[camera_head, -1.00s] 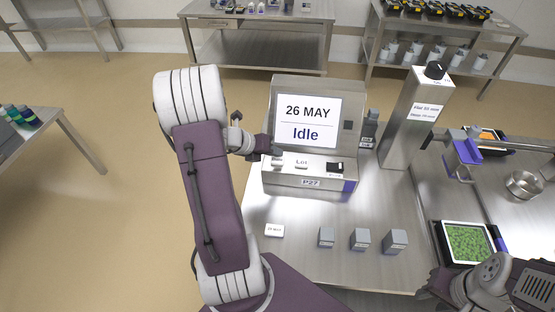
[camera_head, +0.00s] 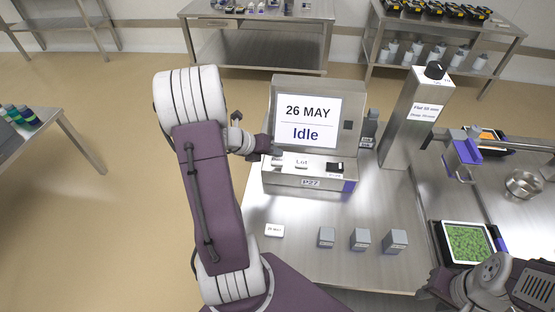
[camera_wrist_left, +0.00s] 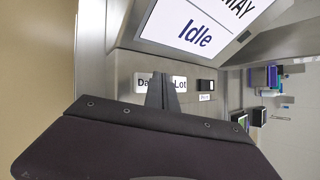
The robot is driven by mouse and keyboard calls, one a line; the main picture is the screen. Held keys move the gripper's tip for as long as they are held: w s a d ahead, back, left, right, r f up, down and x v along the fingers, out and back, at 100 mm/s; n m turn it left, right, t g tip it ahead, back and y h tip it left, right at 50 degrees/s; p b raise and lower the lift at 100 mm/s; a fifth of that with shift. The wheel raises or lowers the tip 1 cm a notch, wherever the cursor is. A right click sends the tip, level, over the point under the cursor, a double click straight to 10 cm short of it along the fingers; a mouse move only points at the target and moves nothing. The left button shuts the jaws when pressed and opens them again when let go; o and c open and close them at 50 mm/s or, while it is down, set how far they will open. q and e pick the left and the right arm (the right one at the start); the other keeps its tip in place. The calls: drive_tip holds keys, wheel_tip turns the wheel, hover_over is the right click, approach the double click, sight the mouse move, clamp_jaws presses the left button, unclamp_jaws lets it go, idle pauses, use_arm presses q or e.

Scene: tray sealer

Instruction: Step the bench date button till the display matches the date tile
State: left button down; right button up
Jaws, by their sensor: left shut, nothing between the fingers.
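The bench display (camera_head: 308,121) reads "26 MAY" above "Idle"; it also shows in part in the left wrist view (camera_wrist_left: 200,30). Below it, the panel has a date button (camera_wrist_left: 143,84), its label partly hidden by my fingers, and a Lot button (camera_wrist_left: 180,85). My left gripper (camera_head: 270,146) is shut and empty, its fingertips (camera_wrist_left: 158,86) at the date button's right side. I cannot tell whether they touch it. The white date tile (camera_head: 274,230) lies flat on the bench front; its print is too small to read surely. My right arm shows at the lower right, its fingers out of sight.
Several grey blocks (camera_head: 360,239) stand right of the tile. A tall post with a black knob (camera_head: 435,71) rises right of the display. A tray of green food (camera_head: 467,242) and a metal bowl (camera_head: 523,185) are further right. The bench between is clear.

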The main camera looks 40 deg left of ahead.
sight(275, 161)
use_arm(q)
drive_tip(key=shift+f, duration=0.1)
drive_tip(key=shift+f, duration=0.3)
drive_tip(key=shift+f+b, duration=0.55)
drive_tip(key=shift+b, duration=0.1)
idle(0.4)
drive_tip(key=shift+r, duration=0.1)
drive_tip(key=shift+r+p, duration=0.85)
drive_tip(key=shift+p, duration=0.2)
wheel_tip(275, 161, up, 5)
drive_tip(key=p, duration=0.5)
drive_tip(key=shift+r, duration=0.15)
